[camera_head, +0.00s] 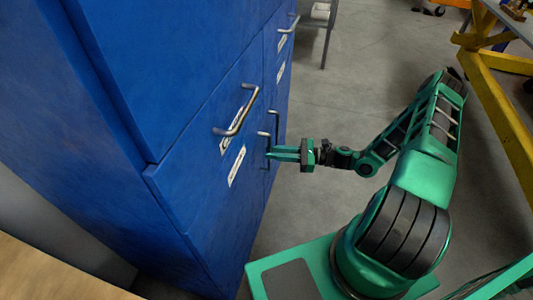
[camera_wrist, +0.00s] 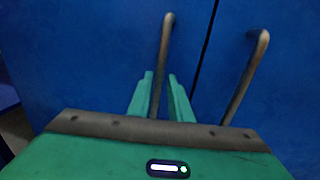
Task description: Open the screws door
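The blue cabinet (camera_head: 190,190) has doors with metal handles and white labels; I cannot read the label text, so I cannot tell which door is the screws door. My gripper (camera_head: 270,154) is at an upright handle (camera_head: 261,136) on the cabinet front. In the wrist view, my gripper's two green fingers (camera_wrist: 160,80) stand apart on either side of the left handle (camera_wrist: 163,50). Gaps show between fingers and handle, and contact is not clear. The right handle (camera_wrist: 248,75) is outside the fingers, across a dark door seam (camera_wrist: 207,45). The doors look shut.
A larger handle (camera_head: 237,110) and labels (camera_head: 236,166) are on the cabinet to the left of my gripper. Another handle (camera_head: 289,24) is farther back. A yellow-framed table (camera_head: 500,100) stands at the right.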

